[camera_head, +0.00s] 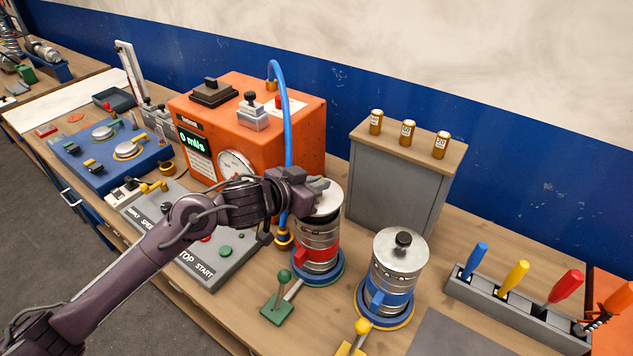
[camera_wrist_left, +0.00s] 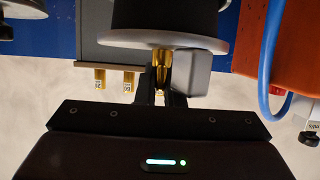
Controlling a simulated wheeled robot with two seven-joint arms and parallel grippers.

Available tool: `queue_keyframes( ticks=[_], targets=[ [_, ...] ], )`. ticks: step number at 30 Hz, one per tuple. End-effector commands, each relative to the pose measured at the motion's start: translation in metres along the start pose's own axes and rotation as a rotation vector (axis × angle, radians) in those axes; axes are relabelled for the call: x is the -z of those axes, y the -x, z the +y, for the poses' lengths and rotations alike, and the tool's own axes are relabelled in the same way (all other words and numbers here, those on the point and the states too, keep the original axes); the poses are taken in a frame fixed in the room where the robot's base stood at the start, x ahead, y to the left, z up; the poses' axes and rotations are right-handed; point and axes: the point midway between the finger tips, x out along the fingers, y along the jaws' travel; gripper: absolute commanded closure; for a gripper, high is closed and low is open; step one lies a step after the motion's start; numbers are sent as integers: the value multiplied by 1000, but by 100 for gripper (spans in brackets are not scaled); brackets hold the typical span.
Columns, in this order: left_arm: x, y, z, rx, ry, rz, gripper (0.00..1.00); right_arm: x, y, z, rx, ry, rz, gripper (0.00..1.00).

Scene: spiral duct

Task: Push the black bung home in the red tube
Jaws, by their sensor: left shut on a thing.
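The red tube (camera_head: 317,246) is a silver spiral duct with a red band, upright on a blue round base. At its top is the black bung (camera_head: 324,216), a dark body under a pale disc-shaped flange (camera_head: 328,203). A strip of the black body shows between flange and tube. My left gripper (camera_head: 318,185) is at the top of the bung, shut on it. The left wrist view, upside down, shows the bung's dark body (camera_wrist_left: 165,13), its wide flange and a brass-coloured piece between my fingers (camera_wrist_left: 163,78). My right gripper is out of view.
A capped tube with a blue band (camera_head: 390,275) stands close on the right. A grey cabinet (camera_head: 395,185) with brass weights stands behind. An orange box (camera_head: 305,135) with a blue hose (camera_head: 288,130) is at the left. A green-knobbed lever (camera_head: 279,298) stands in front.

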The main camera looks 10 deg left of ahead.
Motion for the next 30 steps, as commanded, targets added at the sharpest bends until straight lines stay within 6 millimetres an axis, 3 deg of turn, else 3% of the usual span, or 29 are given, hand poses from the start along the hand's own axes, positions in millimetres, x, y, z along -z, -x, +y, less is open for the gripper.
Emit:
queue_keyframes(
  ticks=[30],
  targets=[
    [-24,-10,0,0,1,1,100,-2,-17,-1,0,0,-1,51]
  ],
)
